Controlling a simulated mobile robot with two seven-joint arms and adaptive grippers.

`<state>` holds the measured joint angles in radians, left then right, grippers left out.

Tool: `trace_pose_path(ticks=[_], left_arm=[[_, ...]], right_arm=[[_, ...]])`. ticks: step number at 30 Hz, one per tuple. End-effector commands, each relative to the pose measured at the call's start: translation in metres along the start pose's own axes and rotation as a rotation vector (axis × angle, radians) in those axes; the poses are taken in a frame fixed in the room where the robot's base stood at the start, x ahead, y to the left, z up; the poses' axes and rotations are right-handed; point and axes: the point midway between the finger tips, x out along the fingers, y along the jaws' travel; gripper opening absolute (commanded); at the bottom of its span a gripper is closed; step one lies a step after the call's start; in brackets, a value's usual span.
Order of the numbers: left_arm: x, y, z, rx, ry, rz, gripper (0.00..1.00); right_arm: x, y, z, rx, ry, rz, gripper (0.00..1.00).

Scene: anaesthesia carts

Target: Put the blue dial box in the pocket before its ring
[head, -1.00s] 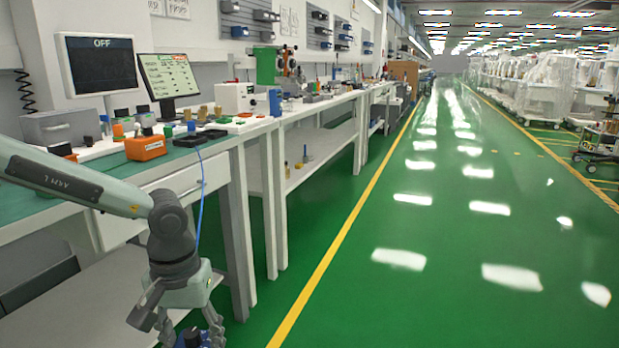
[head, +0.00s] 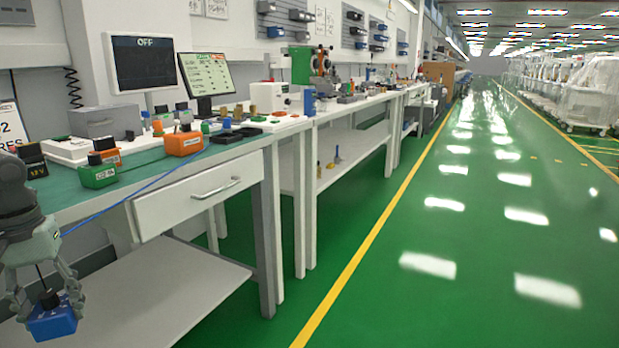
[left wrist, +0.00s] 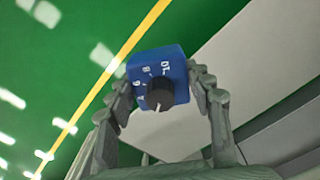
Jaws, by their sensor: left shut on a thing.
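My left gripper (head: 50,311) is shut on the blue dial box (head: 52,327) at the lower left of the head view, below the bench top and beside the lower shelf. In the left wrist view, the blue box (left wrist: 147,66) sits between the two fingers of the gripper (left wrist: 160,86). Its face with white digits and a black knob (left wrist: 169,94) is turned to the camera. A long white panel (head: 68,151) lies on the bench with small coloured parts along it. I cannot make out the pocket or its ring. My right gripper is not in view.
On the green bench top (head: 150,175) stand a green box (head: 97,177), an orange box (head: 183,145) and a black-and-yellow block (head: 32,162). A blue cable (head: 130,192) crosses the bench edge. A drawer (head: 190,208) and a grey shelf (head: 165,300) are below. The floor aisle is clear.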

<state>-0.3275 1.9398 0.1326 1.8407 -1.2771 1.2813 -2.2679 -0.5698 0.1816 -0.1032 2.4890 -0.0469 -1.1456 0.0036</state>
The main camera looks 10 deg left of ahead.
Motion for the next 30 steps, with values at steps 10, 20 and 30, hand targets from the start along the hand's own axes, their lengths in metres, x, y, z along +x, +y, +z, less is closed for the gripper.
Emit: trace_pose_path(ticks=[10,20,30], left_arm=[[0.033,-0.023,0.018,-0.085,0.002,0.007,0.0],[0.043,-0.022,0.023,-0.094,0.006,0.004,0.0],[0.059,-0.009,0.032,-0.083,0.006,0.005,0.0]], right_arm=[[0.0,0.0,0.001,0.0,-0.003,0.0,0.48],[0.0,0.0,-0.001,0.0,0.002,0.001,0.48],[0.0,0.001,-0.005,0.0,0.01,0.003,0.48]])
